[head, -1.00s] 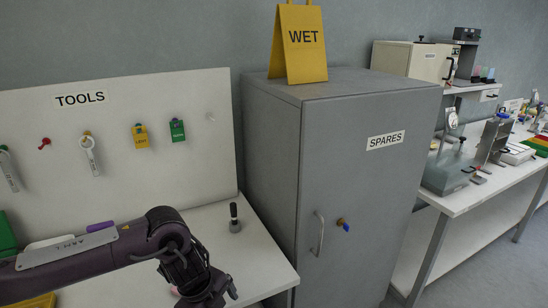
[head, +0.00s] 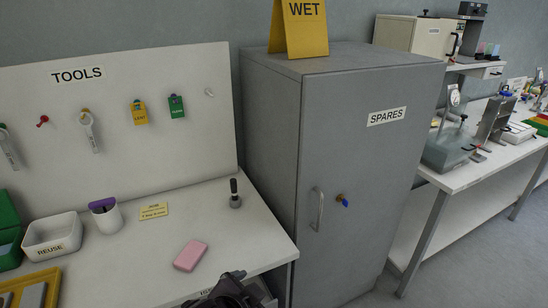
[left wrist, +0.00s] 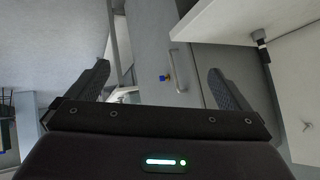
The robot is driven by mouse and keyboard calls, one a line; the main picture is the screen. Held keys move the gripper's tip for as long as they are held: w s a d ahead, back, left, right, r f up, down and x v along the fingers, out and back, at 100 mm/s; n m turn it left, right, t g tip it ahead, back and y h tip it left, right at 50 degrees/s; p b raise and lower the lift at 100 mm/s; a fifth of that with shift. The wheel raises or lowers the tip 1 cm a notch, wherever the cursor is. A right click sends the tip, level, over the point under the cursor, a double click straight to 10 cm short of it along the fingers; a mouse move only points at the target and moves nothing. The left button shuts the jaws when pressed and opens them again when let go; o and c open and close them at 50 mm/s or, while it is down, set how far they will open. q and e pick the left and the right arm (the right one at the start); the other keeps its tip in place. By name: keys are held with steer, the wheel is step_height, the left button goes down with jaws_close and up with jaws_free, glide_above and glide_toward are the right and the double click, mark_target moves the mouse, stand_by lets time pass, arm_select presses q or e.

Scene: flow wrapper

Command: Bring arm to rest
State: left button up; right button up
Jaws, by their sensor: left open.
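My left arm shows at the bottom edge of the head view, with a dark part of it (head: 232,292) low in front of the bench (head: 130,265). In the left wrist view my left gripper (left wrist: 160,85) has its two dark fingers wide apart with nothing between them. Beyond the fingers that view shows the grey cabinet front with its handle (left wrist: 178,70) and a blue-and-yellow key (left wrist: 165,77), apart from the gripper. My right gripper is in neither view.
The grey SPARES cabinet (head: 375,180) stands right of the bench, with a yellow WET sign (head: 303,30) on top. On the bench are a pink block (head: 190,255), a REUSE bin (head: 52,238), a white cup (head: 107,217) and a dark-handled stamp (head: 235,195). The TOOLS board (head: 120,140) stands behind.

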arm_select(q)
steer(key=s+a+f+n+g+y, duration=0.2)
steer(key=s+a+f+n+g, duration=0.15)
steer(key=s+a, duration=0.35)
steer(key=s+a+f+n+g+y, duration=0.2)
steer(key=s+a+f+n, duration=0.25)
steer(key=a, duration=0.55)
step_height(320, 180, down, 28)
steer(key=s, duration=0.1)
steer(key=s+f+g, duration=0.1)
steer(key=s+f, duration=0.7)
steer(key=f, duration=0.4)
steer(key=shift+s+a+f+m, duration=0.2)
steer(key=shift+s+a+m, duration=0.1)
steer(key=shift+s+m, duration=0.1)
steer(key=shift+g, duration=0.55)
steer(key=s+f, duration=0.2)
steer(key=s, duration=0.2)
steer(key=s+a+f, duration=0.1)
steer(key=s+f, duration=0.2)
steer(key=s, duration=0.1)
steer(key=s+a+f, duration=0.1)
steer(key=s+f, duration=0.1)
steer(key=s, duration=0.2)
steer(key=shift+a+f, duration=0.2)
steer(key=shift+f, duration=0.15)
